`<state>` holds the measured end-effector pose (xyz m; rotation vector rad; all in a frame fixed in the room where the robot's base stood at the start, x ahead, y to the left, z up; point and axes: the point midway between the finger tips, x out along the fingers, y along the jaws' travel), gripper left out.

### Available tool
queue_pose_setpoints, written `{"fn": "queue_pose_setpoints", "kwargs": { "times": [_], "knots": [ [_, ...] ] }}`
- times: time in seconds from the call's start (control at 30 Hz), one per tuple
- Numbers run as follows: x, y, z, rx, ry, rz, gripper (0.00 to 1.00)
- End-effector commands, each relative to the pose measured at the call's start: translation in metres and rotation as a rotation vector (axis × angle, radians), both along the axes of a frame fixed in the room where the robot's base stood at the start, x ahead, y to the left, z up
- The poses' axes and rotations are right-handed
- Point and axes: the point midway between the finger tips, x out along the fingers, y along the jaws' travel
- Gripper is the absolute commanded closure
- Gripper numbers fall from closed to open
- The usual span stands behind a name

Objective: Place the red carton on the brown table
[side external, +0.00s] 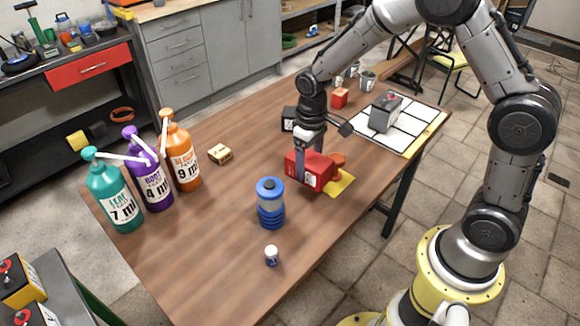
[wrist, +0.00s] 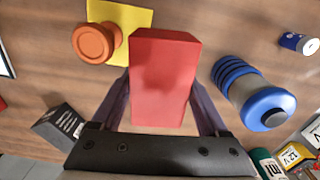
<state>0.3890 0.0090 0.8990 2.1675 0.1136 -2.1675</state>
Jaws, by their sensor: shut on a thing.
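The red carton (side external: 297,166) is held between the fingers of my gripper (side external: 310,150), low over the middle of the brown table (side external: 235,215). In the wrist view the red carton (wrist: 163,75) fills the space between the two fingers of my gripper (wrist: 163,103). The gripper is shut on it. I cannot tell whether the carton's underside touches the tabletop. The brown table (wrist: 190,18) shows behind it.
Beside the carton are an orange round object (side external: 337,159) on a yellow square (side external: 342,185) and a blue-capped bottle (side external: 270,203). Three pump bottles (side external: 152,175) stand at left, with a small yellow box (side external: 220,154) nearby. A black box (side external: 288,118) stands behind. Front-left tabletop is clear.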

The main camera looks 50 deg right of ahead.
Motion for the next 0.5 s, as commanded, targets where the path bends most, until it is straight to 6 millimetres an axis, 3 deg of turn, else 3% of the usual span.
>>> {"fn": "queue_pose_setpoints", "kwargs": {
  "times": [0.03, 0.2, 0.33, 0.5],
  "knots": [
    [0.001, 0.004, 0.019, 0.001, -0.015, 0.042, 1.00],
    [-0.009, 0.015, 0.058, -0.001, -0.012, 0.171, 1.00],
    [-0.015, 0.019, 0.075, 0.000, -0.009, 0.228, 1.00],
    [-0.018, 0.020, 0.080, 0.000, -0.006, 0.247, 1.00]
  ]
}}
